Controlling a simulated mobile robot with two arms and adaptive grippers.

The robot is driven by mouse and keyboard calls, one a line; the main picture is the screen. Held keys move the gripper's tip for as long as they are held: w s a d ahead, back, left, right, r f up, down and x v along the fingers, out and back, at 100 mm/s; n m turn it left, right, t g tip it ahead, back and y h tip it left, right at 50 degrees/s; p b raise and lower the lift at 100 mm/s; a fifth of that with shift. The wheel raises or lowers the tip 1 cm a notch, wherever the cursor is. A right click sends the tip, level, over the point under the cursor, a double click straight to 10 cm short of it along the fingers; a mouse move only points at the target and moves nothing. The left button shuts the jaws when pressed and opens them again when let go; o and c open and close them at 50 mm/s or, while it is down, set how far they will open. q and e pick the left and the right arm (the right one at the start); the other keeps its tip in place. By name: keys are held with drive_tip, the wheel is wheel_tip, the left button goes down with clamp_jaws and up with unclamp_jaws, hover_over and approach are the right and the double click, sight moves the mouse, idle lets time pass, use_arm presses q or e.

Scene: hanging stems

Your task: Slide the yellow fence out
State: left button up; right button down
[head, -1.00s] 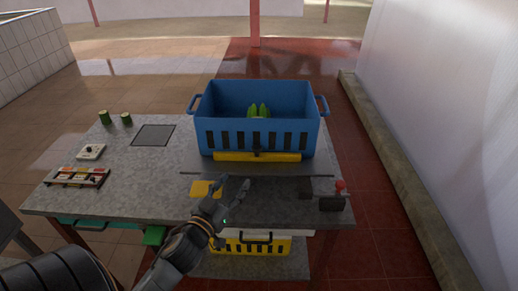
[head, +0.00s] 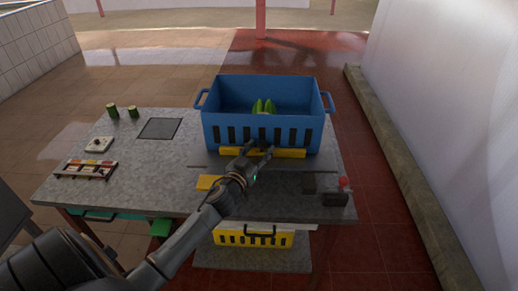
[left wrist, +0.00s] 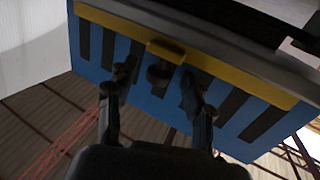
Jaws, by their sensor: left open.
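The yellow fence (head: 290,153) is a low bar along the front foot of the blue crate (head: 228,110). In the left wrist view the fence (left wrist: 235,82) shows with a raised tab and a dark knob (left wrist: 163,72) near its middle. My left gripper (head: 258,150) is at the middle of the fence, in front of the crate. In the left wrist view its open fingers (left wrist: 157,80) stand on either side of the knob, with nothing gripped. Whether they touch it I cannot tell. My right gripper is not in view.
Green produce (head: 264,107) lies in the crate. A yellow block (head: 207,183) lies on the grey table (head: 150,180), and a dark device with a red knob (head: 341,191) stands at the right edge. A yellow slotted crate (head: 232,240) is below. A wall rises at right.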

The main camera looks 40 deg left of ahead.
use_arm(q)
clamp_jaws()
drive_tip(key=s+d, duration=0.2)
drive_tip(key=s, duration=0.1)
drive_tip(key=s+d+p, duration=0.1)
drive_tip(key=shift+s, duration=0.2)
drive_tip(key=shift+c, duration=2.2)
unclamp_jaws()
drive_tip(key=shift+a+f, duration=0.1)
drive_tip(key=o, duration=0.4)
drive_tip(key=shift+s, duration=0.1)
drive_tip(key=shift+o, duration=0.2)
drive_tip(key=s+d, duration=0.2)
drive_tip(key=s, duration=1)
